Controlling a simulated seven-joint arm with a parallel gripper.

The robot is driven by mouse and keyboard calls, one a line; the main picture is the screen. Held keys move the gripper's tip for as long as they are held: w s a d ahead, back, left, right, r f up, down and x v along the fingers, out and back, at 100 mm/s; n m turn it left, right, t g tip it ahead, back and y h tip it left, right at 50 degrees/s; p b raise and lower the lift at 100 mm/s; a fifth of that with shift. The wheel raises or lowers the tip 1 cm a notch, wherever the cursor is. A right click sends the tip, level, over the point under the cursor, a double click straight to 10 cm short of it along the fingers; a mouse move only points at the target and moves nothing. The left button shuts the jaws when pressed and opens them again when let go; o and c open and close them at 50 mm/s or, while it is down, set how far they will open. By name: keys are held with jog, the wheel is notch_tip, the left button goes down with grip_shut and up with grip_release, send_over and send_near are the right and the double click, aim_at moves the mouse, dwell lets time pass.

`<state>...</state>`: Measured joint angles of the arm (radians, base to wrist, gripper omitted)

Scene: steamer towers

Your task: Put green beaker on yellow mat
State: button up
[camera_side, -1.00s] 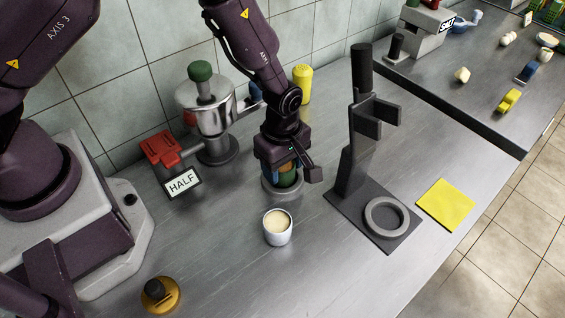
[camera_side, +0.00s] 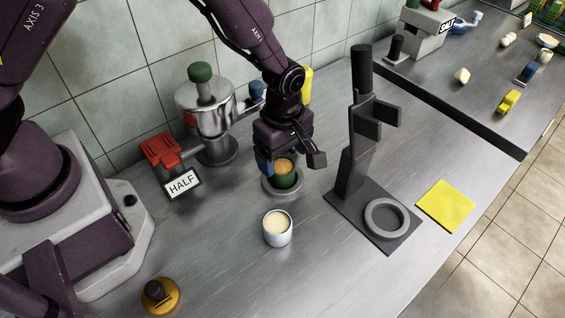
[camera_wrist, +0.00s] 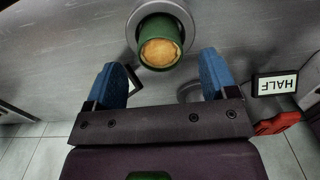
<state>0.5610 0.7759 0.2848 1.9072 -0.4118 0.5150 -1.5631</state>
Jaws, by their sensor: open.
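The green beaker (camera_side: 286,176), with tan contents, stands in a round grey holder (camera_side: 281,192) in the middle of the counter. In the wrist view the green beaker (camera_wrist: 160,42) is ahead of the fingertips, roughly centred between their lines. My gripper (camera_side: 290,163) is open, with its fingers behind and above the beaker in the side view. In the wrist view my gripper's blue fingers (camera_wrist: 166,72) are spread wide with nothing between them. The yellow mat (camera_side: 446,205) lies flat and bare at the right of the counter.
A white cup (camera_side: 278,228) stands in front of the beaker. A dark stand with a ring (camera_side: 386,219) rises between beaker and mat. A metal dispenser (camera_side: 207,115), a red block with a HALF sign (camera_side: 182,184) and a yellow shaker (camera_side: 307,85) are behind. A brass knob (camera_side: 158,295) sits front left.

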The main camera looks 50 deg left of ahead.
notch_tip(320, 180, up, 9)
jog(key=shift+f, duration=0.2)
notch_tip(320, 180, up, 9)
jog(key=m+t+h, duration=0.1)
jog(key=m+h, duration=0.1)
jog(key=m, duration=0.3)
send_over(284, 167)
jog(key=s+a, duration=0.3)
jog(key=a, duration=0.1)
jog(key=s+a+r+m+t+y, duration=0.1)
jog(key=s+a+r+m+t, duration=0.1)
jog(key=s+a+r+m, duration=0.2)
jog(key=s+a+r+m+t+y, duration=0.1)
jog(key=s+a+r+m, duration=0.3)
jog(key=s+m, duration=0.5)
notch_tip(284, 167, up, 3)
jog(key=shift+s+a+f+t, duration=0.1)
jog(key=shift+s+a+t, duration=0.2)
jog(key=shift+s+t, duration=0.4)
jog(key=shift+w, duration=0.1)
jog(key=shift+o, duration=0.5)
jog(key=shift+w, duration=0.1)
